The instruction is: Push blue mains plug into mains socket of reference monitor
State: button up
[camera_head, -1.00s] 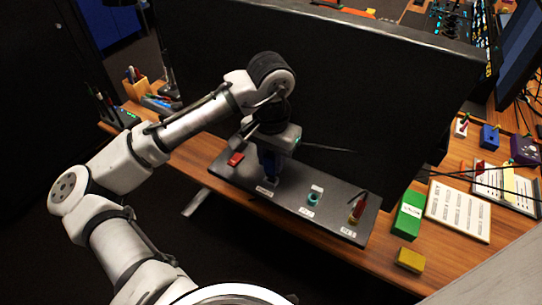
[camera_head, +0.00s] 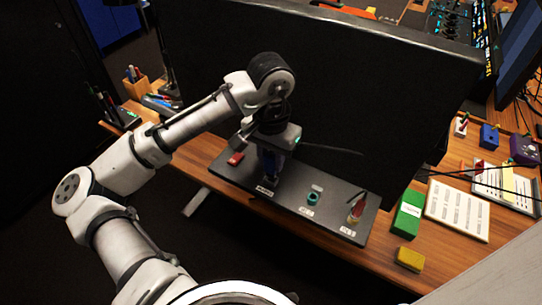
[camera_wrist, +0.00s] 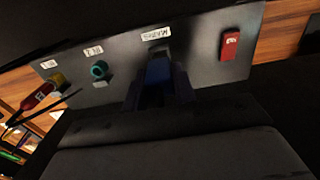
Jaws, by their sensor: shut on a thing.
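In the wrist view a blue mains plug (camera_wrist: 158,72) sits between the fingers of my gripper (camera_wrist: 157,88), right by the label reading MAINS (camera_wrist: 156,33). My gripper is shut on it. The mains socket is hidden behind the plug and fingers, so I cannot tell how deep the plug sits. In the head view my gripper (camera_head: 270,172) points down at the dark connector panel (camera_head: 290,196) of the monitor (camera_head: 320,90), above the same label. The plug itself is mostly hidden there by the fingers.
On the panel are a red switch (camera_wrist: 230,46), a teal ring connector (camera_wrist: 99,70) and a yellow connector with a red plug (camera_wrist: 38,96). A green box (camera_head: 408,214), a yellow block (camera_head: 409,259) and a printed sheet (camera_head: 458,209) lie on the desk to the right.

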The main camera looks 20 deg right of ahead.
jog(key=shift+f+b, duration=0.7)
jog(key=shift+f, duration=0.7)
jog(key=o, duration=0.9)
jog(key=shift+o, duration=0.2)
notch_tip(320, 180, up, 14)
jog(key=shift+f+b, duration=0.1)
jog(key=shift+b, duration=0.4)
jog(key=shift+s, duration=0.1)
